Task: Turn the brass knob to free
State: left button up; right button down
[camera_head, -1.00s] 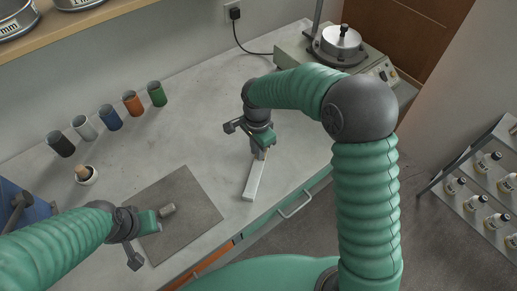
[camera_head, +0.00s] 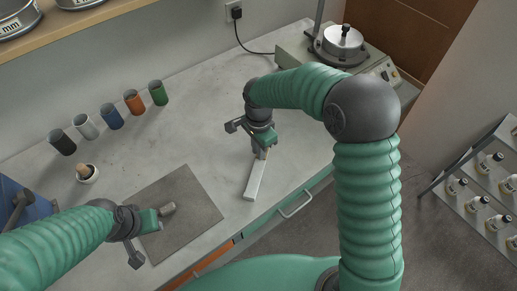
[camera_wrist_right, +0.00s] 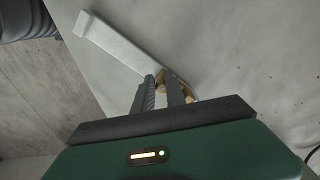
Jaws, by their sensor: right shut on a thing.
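A long pale metal bar (camera_head: 255,180) lies on the bench below my right gripper (camera_head: 261,154), and it also shows in the right wrist view (camera_wrist_right: 115,45). The brass knob (camera_wrist_right: 190,92) is at the near end of the bar in the right wrist view, mostly hidden by the fingers. My right gripper (camera_wrist_right: 163,82) points down and is shut on the knob. In the head view only a small tan bit shows at its fingertips. My left gripper (camera_head: 167,209) hangs over the dark mat, apart from the bar; its finger gap cannot be made out.
The dark grey mat (camera_head: 190,190) lies at the front left. Several coloured cups (camera_head: 112,118) stand in a row at the back left, near a small white mortar (camera_head: 88,176). A machine with a metal pot (camera_head: 340,42) stands at the back right. The bench between is clear.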

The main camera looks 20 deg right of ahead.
jog(key=c, duration=1.4)
grip_release()
jog(key=shift+o, duration=0.2)
jog(key=shift+r, duration=0.1)
